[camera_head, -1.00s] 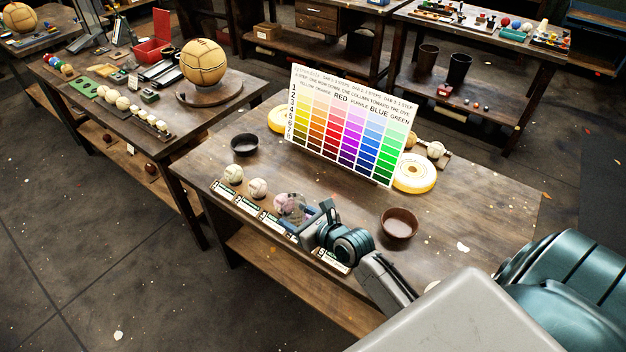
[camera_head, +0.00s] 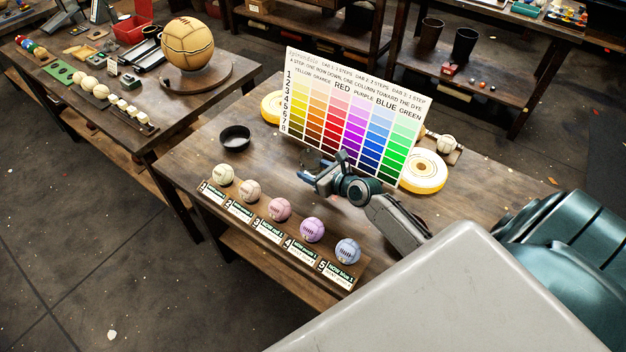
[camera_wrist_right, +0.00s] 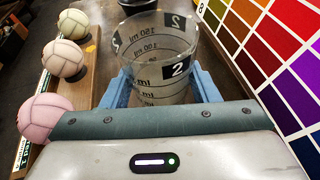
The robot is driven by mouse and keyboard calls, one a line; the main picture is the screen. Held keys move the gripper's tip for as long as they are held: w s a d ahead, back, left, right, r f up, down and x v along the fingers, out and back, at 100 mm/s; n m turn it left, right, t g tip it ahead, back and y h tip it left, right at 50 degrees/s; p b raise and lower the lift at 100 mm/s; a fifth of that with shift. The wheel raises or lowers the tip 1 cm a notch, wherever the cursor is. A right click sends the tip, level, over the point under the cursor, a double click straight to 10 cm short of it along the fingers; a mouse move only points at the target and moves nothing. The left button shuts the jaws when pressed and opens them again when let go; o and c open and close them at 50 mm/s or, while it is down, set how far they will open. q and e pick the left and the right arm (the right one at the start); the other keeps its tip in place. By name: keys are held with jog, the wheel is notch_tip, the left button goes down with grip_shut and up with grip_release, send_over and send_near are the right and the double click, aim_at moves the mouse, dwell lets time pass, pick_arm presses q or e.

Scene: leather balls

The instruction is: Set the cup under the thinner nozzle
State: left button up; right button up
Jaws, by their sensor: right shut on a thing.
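My right gripper (camera_head: 318,180) is over the middle of the near table, in front of the colour chart. In the right wrist view its blue fingers (camera_wrist_right: 165,88) are shut on a clear cup (camera_wrist_right: 158,60), one on each side. The cup has millilitre marks and a black "2" label, and looks empty. It is hard to make out in the head view. I cannot pick out a thinner nozzle in either view. My left gripper is not in view.
The colour chart (camera_head: 352,115) stands close behind the gripper. Several balls (camera_head: 279,209) sit in a labelled row along the table's front edge. A dark bowl (camera_head: 235,138) is at the left. A yellow-rimmed white disc (camera_head: 423,170) lies right of the chart.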

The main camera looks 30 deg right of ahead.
jog(key=f, duration=0.1)
jog(key=f+b, duration=0.1)
jog(key=f, duration=0.2)
jog(key=shift+w+d+f, duration=0.2)
jog(key=shift+w+d, duration=0.05)
jog(key=shift+w, duration=0.15)
jog(key=shift+s+f, duration=0.1)
jog(key=shift+f, duration=0.05)
jog(key=shift+s+a+r, duration=0.1)
jog(key=shift+a+r, duration=0.05)
jog(key=shift+r, duration=0.05)
jog(key=shift+f+b, duration=0.2)
jog(key=shift+b, duration=0.1)
jog(key=o, duration=1.1)
jog(key=shift+c, duration=0.2)
jog(key=shift+r, duration=0.1)
